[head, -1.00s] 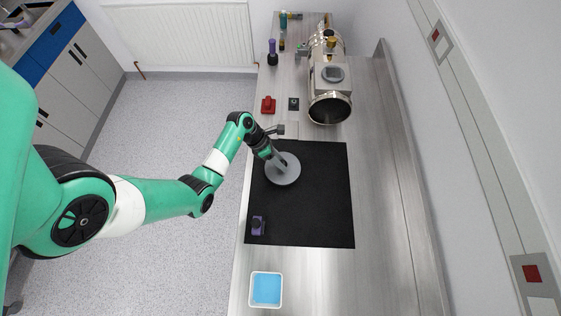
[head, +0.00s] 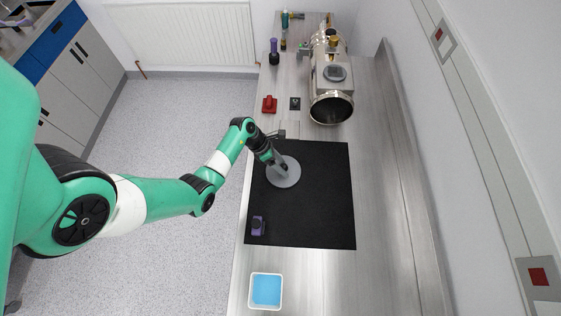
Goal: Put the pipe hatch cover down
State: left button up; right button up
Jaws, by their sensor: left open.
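The pipe hatch cover (head: 288,175) is a round grey disc with a grey handle on top. It lies on the black mat (head: 310,218), near the mat's upper left. My left gripper (head: 278,164) is over the cover, beside its handle, and is open. The fingers are small in this view and partly hide the handle, so I cannot tell whether they touch it. The metal pipe chamber (head: 331,75) stands farther back on the bench, with its round open end facing this way. My right gripper is not in view.
A white tray with blue content (head: 266,290) sits at the bench's near end. A red object (head: 269,104) and a small dark plate (head: 295,103) lie behind the mat. The mat's right part is clear.

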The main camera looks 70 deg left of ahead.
pick_arm(q)
jog(key=shift+r, duration=0.25)
jog(key=p+v, duration=0.2)
jog(key=v, duration=0.9)
jog(key=shift+s+r+p, duration=0.2)
jog(key=shift+r+p, duration=0.1)
jog(key=shift+p, duration=0.1)
jog(key=shift+a, duration=0.15)
